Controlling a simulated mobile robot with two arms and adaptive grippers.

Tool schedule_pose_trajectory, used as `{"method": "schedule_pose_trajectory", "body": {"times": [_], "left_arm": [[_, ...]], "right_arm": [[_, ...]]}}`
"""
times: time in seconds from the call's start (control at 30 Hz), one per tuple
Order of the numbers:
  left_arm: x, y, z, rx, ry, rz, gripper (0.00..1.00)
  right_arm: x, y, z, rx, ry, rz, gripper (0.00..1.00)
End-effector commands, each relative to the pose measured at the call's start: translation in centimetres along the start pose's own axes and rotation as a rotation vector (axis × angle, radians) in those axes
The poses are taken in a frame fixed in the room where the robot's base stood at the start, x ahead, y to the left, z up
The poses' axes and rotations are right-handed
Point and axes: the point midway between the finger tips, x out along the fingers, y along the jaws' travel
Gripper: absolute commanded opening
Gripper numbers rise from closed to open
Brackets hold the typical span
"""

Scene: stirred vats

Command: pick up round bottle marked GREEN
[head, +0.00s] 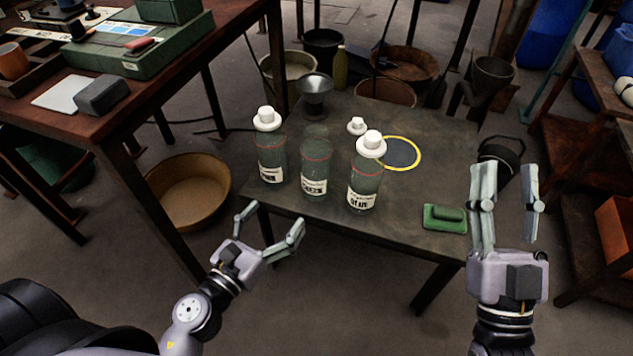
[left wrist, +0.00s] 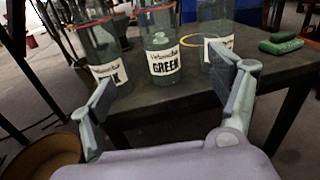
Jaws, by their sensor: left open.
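The round bottle marked GREEN (left wrist: 163,68) stands upright in the middle of three clear bottles, its label facing me in the left wrist view. In the head view the middle bottle (head: 315,160) looks uncapped, with a red ring line. My left gripper (head: 274,217) is open and empty, in front of the table edge, short of the bottle. In the left wrist view its fingers (left wrist: 172,88) spread to either side of the GREEN bottle, apart from it. My right gripper (head: 508,172) is open and empty at the table's right side.
Capped bottles stand close at left (head: 271,155) and right (head: 365,180) of it. A white cap (head: 356,125), yellow ring (head: 420,154), metal funnel (head: 315,88) and green block (head: 445,217) are on the table (head: 400,225). A basin (head: 190,190) is on the floor at left.

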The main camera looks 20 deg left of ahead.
Motion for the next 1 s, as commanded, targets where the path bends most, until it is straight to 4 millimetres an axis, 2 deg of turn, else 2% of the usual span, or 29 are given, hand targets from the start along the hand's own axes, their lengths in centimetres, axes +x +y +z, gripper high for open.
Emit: {"method": "schedule_pose_trajectory", "body": {"times": [0.07, 0.17, 0.37, 0.57, 0.8, 1.0], "left_arm": [[0.0, -0.1, 0.4, 0.050, -0.013, -0.005, 0.82], [0.4, -0.2, 0.9, 0.067, -0.018, -0.008, 0.82], [2.3, -0.2, 1.1, 0.064, -0.017, -0.007, 0.82], [4.5, -0.2, 1.1, 0.062, -0.018, -0.007, 0.82], [7.8, -0.2, 1.1, 0.060, -0.018, -0.006, 0.82], [10.9, -0.2, 1.0, 0.058, -0.018, -0.006, 0.82]], "right_arm": [[-0.2, 0.0, -0.9, 0.001, 0.025, 0.000, 0.40], [0.0, 0.1, -0.7, -0.001, -0.009, 0.001, 0.40], [-0.2, 0.5, 2.5, -0.009, -0.198, 0.010, 0.40], [-1.5, 1.0, 6.0, -0.016, -0.405, 0.021, 0.40], [-4.0, 1.7, 9.6, -0.022, -0.649, 0.035, 0.40], [-6.5, 2.1, 11.7, -0.024, -0.812, 0.046, 0.40]]}}
